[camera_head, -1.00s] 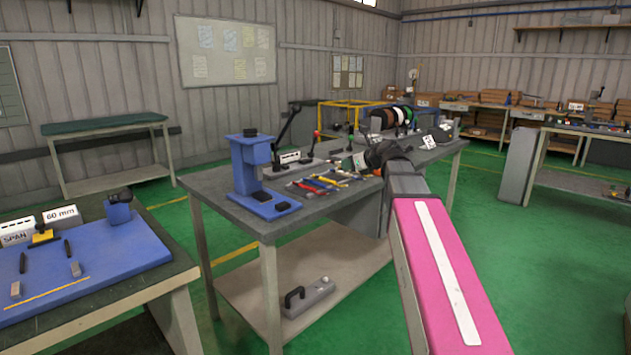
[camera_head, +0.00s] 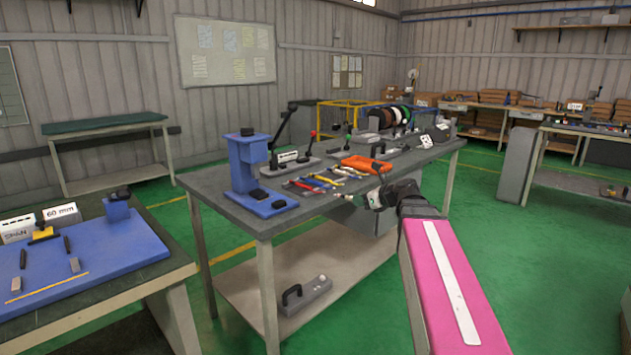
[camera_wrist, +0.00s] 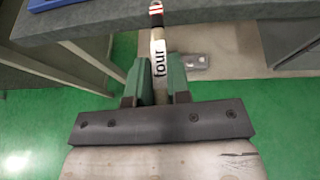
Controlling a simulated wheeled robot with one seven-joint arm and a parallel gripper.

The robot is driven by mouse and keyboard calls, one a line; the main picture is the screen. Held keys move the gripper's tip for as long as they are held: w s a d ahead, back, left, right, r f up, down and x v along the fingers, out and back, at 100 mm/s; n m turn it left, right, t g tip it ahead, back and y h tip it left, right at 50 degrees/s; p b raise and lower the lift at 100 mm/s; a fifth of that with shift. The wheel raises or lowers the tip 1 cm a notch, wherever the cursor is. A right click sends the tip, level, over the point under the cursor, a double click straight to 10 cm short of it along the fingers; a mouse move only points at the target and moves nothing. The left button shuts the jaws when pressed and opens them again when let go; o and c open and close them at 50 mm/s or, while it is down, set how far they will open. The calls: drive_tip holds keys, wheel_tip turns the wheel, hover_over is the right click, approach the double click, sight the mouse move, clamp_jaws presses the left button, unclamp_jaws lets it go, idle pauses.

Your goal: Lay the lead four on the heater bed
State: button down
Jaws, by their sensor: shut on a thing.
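The lead four (camera_wrist: 158,62) is a slim pale rod with a white "four" label and a red-and-white banded end. In the wrist view it stands between the green fingers of my gripper (camera_wrist: 160,86), which is shut on it. The banded end points away from me and overlaps the grey bench edge. In the head view my gripper (camera_head: 366,200) is at the front edge of the middle bench (camera_head: 322,209), low against its side, and the lead is too small to make out. I cannot tell which fixture is the heater bed.
The middle bench carries a blue press-like stand (camera_head: 247,165), several coloured tools (camera_head: 315,182), an orange object (camera_head: 366,164) and a lever fixture (camera_head: 291,163). A blue board (camera_head: 100,250) lies on the left table. A grey handled block (camera_head: 306,294) sits on the lower shelf.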

drive_tip(key=s+d+f+n, duration=0.1)
drive_tip(key=s+d+f, duration=0.2)
drive_tip(key=s+f, duration=0.4)
wheel_tip(320, 180, down, 4)
drive_tip(key=shift+d+f+g+y, duration=0.1)
drive_tip(key=shift+d+g+y, duration=0.2)
drive_tip(key=shift+d+y, duration=0.1)
